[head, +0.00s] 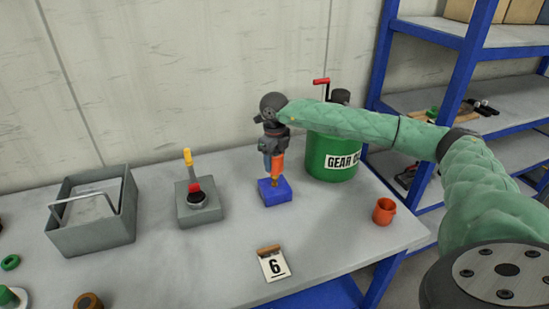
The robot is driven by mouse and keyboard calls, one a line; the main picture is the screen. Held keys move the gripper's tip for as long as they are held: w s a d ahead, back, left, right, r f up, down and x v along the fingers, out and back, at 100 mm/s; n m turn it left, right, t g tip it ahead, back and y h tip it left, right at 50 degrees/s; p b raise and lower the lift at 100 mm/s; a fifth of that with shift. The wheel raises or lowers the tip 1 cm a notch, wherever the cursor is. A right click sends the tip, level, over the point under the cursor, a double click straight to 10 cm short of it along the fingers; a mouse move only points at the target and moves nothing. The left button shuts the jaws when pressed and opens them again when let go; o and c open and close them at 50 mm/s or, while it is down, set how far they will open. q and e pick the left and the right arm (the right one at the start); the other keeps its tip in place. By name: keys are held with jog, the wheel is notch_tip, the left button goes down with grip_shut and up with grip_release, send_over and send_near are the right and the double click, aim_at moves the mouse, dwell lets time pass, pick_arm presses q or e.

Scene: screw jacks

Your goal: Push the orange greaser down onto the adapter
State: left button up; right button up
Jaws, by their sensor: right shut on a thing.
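The orange greaser (278,161) stands above a blue block (275,192) near the middle of the bench. A small brass-coloured piece, seemingly the adapter (274,183), shows between the greaser's lower end and the block; I cannot tell whether they touch. My right gripper (272,148) comes down from above and is shut on the orange greaser, holding it about upright. My right arm reaches in from the right. My left gripper is not in view.
A grey box (122,222) and a grey block with a yellow-tipped lever (198,212) stand left. A green gear-oil drum (318,165) is close behind right. An orange cup (384,211) and number 6 sign (275,266) are nearby. Blue shelving (446,115) stands right.

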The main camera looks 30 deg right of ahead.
jog(key=shift+b, duration=0.3)
dwell(0.5)
jog(key=shift+r, duration=0.1)
jog(key=shift+f, duration=0.2)
dwell(0.3)
jog(key=shift+f+b, duration=0.4)
jog(key=shift+f+b, duration=0.9)
jog(key=shift+f, duration=0.25)
dwell(0.9)
jog(key=o, duration=1.2)
jog(key=shift+o, duration=0.2)
